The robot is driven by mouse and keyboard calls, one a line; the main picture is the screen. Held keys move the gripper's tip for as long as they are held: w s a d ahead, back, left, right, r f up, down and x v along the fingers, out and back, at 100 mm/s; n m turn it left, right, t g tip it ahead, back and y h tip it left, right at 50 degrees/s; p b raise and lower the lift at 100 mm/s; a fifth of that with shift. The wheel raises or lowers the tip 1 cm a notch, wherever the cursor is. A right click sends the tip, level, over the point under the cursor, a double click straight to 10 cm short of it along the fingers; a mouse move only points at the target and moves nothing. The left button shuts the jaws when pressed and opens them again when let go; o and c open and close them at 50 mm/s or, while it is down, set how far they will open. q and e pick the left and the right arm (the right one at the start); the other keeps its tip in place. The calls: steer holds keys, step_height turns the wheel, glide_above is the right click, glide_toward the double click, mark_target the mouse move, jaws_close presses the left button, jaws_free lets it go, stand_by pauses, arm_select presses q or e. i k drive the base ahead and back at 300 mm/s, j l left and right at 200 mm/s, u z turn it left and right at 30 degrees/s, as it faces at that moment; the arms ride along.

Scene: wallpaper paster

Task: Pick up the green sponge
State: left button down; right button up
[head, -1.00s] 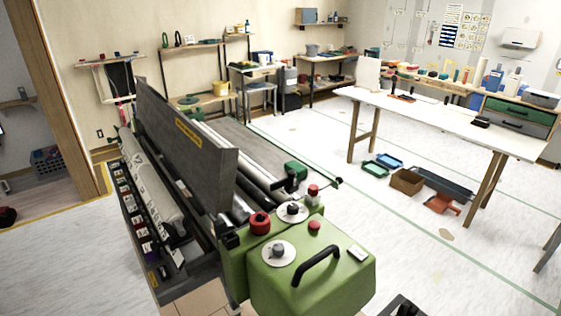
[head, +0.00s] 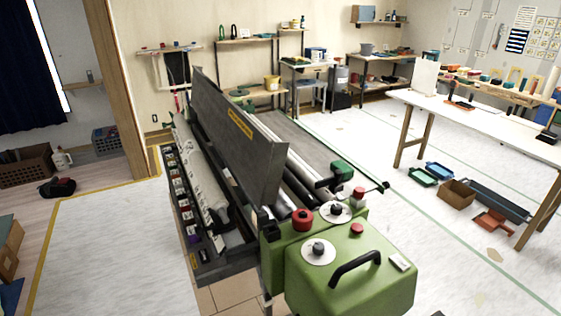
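I cannot make out a green sponge for certain in the head view. Small coloured items sit on the far shelves and tables, too small to tell apart. The wallpaper paster (head: 240,135), a long grey machine with a raised dark cover and a green end housing (head: 345,270), fills the middle. Neither of my grippers is in view.
A long white table (head: 480,108) stands at the right, with trays and a cardboard box (head: 457,193) on the floor under it. Shelves and a small table (head: 308,67) line the back wall. The floor (head: 110,250) left of the machine is clear.

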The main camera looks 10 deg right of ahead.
mark_target(342, 169)
steer(key=i+j+z, duration=0.1)
steer(key=j+z, duration=0.15)
steer(key=j, duration=0.55)
steer(key=j+z, duration=0.2)
steer(key=j, duration=0.6)
steer(key=i+j+z, duration=0.25)
steer(key=i+j, duration=0.3)
steer(key=i+j+z, duration=0.3)
steer(key=i+j, duration=0.2)
steer(key=j, duration=0.15)
